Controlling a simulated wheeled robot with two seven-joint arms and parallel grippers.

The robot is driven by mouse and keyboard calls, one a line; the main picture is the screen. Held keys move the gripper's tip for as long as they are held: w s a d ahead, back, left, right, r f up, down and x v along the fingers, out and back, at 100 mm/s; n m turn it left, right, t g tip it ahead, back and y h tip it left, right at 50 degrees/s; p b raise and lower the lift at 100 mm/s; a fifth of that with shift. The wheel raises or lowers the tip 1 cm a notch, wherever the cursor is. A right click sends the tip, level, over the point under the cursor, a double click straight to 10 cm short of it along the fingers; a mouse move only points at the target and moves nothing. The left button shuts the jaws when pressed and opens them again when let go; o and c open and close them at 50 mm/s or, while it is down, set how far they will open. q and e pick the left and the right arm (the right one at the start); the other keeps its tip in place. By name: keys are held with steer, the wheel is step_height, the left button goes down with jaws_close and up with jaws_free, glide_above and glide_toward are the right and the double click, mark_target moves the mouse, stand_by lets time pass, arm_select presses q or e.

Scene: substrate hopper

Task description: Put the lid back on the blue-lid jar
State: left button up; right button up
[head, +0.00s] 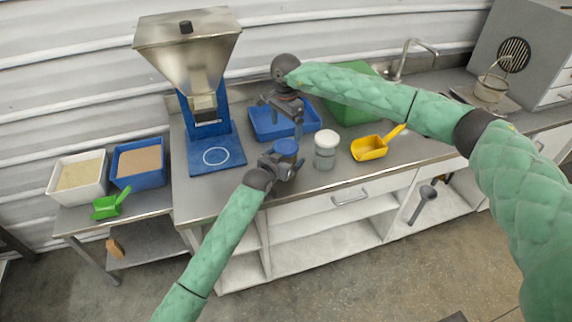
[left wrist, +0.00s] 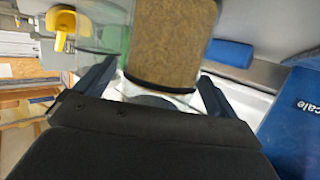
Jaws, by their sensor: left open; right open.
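The blue lid (head: 286,147) shows at the top of the blue-lid jar, in the middle of the counter; I cannot tell how firmly it sits. My left gripper (head: 285,166) is open at the jar and hides much of its body. In the left wrist view, a clear jar with brown contents (left wrist: 172,45) stands between my open left fingers (left wrist: 152,82), with gaps beside it. My right gripper (head: 287,112) is open and points down above the blue tray, behind and above the lid, with nothing seen in it.
A white-lid jar (head: 326,152) stands close to the right of the blue-lid jar. A yellow scoop (head: 370,148) lies further right. Behind are a blue tray (head: 262,122) and a green bin (head: 350,110). The hopper (head: 188,45) stands on a blue base (head: 215,155) at left.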

mark_target(286, 145)
arm_select(q)
steer(key=shift+w+d+f, duration=0.1)
steer(key=shift+w+d, duration=0.05)
steer(key=shift+w, duration=0.15)
steer(key=c, duration=1.9)
steer(key=shift+c, duration=0.2)
arm_select(e)
steer(key=shift+f, duration=4.05)
steer(key=shift+c, duration=0.2)
